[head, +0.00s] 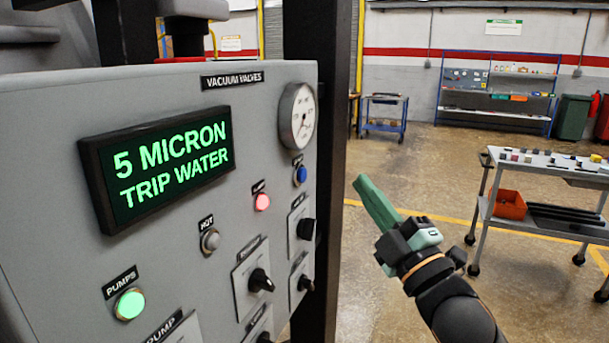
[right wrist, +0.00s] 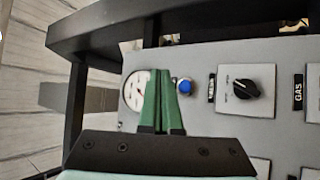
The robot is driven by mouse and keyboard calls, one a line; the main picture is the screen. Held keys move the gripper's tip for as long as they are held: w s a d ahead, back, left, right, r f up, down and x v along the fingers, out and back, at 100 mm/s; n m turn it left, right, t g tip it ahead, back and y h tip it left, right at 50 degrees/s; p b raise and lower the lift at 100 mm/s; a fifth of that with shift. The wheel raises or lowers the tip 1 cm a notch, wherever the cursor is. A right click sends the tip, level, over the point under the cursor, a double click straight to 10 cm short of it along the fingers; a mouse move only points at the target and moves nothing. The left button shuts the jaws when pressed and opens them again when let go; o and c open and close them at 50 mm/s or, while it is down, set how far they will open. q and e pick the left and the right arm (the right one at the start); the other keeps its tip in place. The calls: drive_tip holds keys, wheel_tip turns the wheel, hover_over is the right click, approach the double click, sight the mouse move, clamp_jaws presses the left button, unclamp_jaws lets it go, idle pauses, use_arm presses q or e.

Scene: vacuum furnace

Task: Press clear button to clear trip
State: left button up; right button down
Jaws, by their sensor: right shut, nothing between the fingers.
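The grey control panel (head: 60,150) carries a display (head: 160,165) reading "5 MICRON TRIP WATER" in green. A blue button (head: 300,175) sits under the round gauge (head: 298,118); its small label is too small to read. The blue button also shows in the right wrist view (right wrist: 185,87), just right of my fingertips. My right gripper (head: 362,182), with green fingers, is shut and empty. In the head view it is right of the panel, apart from the blue button. In the wrist view its fingers partly cover the gauge (right wrist: 133,92). My left gripper is out of view.
A dark post (head: 335,120) stands at the panel's right edge. A cart (head: 545,165) stands at right.

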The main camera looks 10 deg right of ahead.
sight(303, 175)
drive_tip(key=w+a, duration=0.3)
drive_tip(key=a, duration=0.2)
drive_tip(key=shift+w+a, duration=0.25)
drive_tip(key=shift+w, duration=0.1)
idle(1.8)
drive_tip(key=shift+w+a, duration=0.2)
drive_tip(key=shift+a, duration=0.15)
drive_tip(key=shift+w+a, duration=0.2)
drive_tip(key=shift+a, duration=0.1)
idle(0.6)
drive_tip(key=shift+d, duration=0.1)
idle(0.3)
drive_tip(key=shift+s+d+p, duration=0.4)
drive_tip(key=shift+s+d, duration=0.05)
drive_tip(key=shift+d, duration=0.1)
